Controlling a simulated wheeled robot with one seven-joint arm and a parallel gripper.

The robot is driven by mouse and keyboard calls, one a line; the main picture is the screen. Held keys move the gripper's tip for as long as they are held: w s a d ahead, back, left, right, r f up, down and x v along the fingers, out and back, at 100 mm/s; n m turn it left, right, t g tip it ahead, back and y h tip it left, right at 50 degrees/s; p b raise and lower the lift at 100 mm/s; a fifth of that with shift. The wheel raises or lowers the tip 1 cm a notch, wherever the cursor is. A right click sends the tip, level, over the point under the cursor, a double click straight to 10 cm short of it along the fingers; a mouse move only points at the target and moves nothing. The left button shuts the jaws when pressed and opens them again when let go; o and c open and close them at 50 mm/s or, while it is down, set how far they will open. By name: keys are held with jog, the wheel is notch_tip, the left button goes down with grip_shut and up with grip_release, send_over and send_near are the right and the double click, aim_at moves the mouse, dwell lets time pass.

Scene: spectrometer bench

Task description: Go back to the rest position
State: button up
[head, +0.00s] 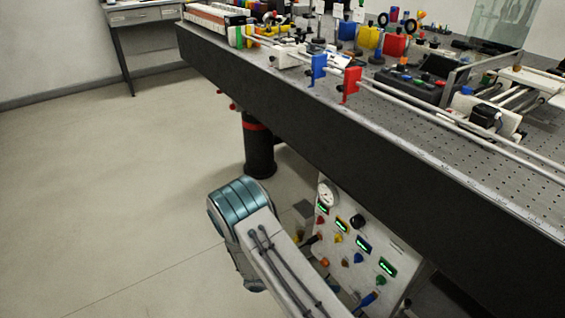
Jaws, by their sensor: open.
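My arm shows at the bottom centre of the head view, with a teal joint and a pale grey link carrying two dark cables. It is over the floor, left of the white control panel (345,238) under the bench. I cannot make out my gripper; it is not in view. The optical bench (400,130) runs from the upper left to the lower right, and my arm is below its top and in front of its dark side.
A red block (351,85) and a blue block (319,69) stand near the bench's front edge, beside long pale rods. A dark bench leg (258,148) stands behind my arm. A grey desk (140,18) is at the upper left. The floor (110,180) on the left is clear.

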jog(key=s+r+m+y+p, duration=0.4)
jog(key=r+m+p, duration=0.4)
jog(key=r, duration=1.2)
jog(key=s+d+r+m+t+y+p, duration=0.1)
jog(key=s+r+m+y+p, duration=0.3)
jog(key=r+m+p, duration=0.5)
jog(key=s+d+r+m+t+y+p, duration=0.1)
jog(key=s+r+m+y+p, duration=0.4)
jog(key=r, duration=2.5)
jog(key=m+y+p, duration=0.1)
jog(key=m+p, duration=0.2)
jog(key=m, duration=0.3)
jog(key=shift+d+r, duration=0.25)
jog(key=shift+r, duration=0.15)
